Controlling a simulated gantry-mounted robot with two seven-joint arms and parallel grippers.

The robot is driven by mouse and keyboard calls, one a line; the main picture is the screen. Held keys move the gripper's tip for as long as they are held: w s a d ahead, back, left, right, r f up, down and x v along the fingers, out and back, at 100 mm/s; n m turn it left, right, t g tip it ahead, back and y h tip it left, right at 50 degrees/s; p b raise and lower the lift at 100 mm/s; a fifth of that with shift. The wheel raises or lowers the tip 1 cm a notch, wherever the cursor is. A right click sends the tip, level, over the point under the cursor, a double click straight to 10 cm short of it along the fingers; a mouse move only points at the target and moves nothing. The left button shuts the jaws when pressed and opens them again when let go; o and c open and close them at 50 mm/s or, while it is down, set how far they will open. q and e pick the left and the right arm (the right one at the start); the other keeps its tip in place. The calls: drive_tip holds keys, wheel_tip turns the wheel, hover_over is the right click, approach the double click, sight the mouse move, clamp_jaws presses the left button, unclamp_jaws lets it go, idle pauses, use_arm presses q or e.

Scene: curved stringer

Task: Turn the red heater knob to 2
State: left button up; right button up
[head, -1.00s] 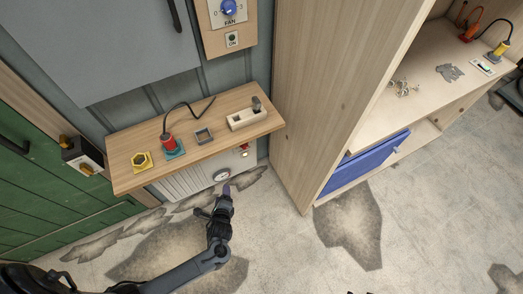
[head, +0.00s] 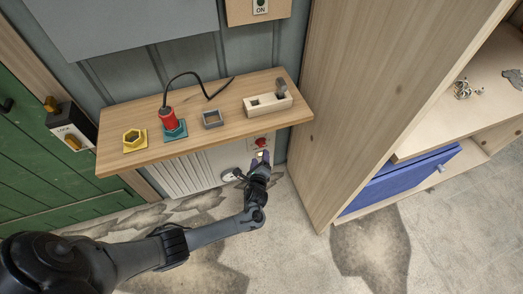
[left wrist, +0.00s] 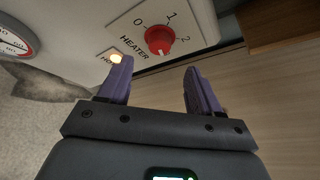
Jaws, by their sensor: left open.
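The red heater knob (left wrist: 160,40) sits on a white panel marked HEATER, with 0, 1 and 2 around it. I cannot tell for sure which number it points to. In the head view the knob (head: 261,142) is on the heater front below the wooden shelf. My left gripper (head: 262,157) is just in front of and below it. In the left wrist view the purple fingers of my left gripper (left wrist: 158,72) are apart and empty, with the knob beyond the gap between them, not gripped. My right gripper is not in view.
A glowing lamp (left wrist: 116,58) and a round gauge (left wrist: 12,42) are left of the knob. The shelf (head: 225,131) overhangs the heater (head: 185,175) and holds several small items. A tall wooden cabinet (head: 335,110) stands close on the right.

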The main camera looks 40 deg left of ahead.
sight(262, 146)
use_arm(q)
drive_tip(key=b+x, duration=0.3)
drive_tip(key=x, duration=0.3)
drive_tip(key=shift+w+a+f+b, duration=0.15)
drive_tip(key=shift+w+f+b, duration=0.05)
drive_tip(key=shift+b, duration=0.15)
drive_tip(key=shift+w+a+b, duration=0.3)
drive_tip(key=shift+w+a, duration=0.05)
drive_tip(key=shift+w, duration=0.15)
drive_tip(key=c, duration=1)
drive_tip(key=shift+c, duration=0.2)
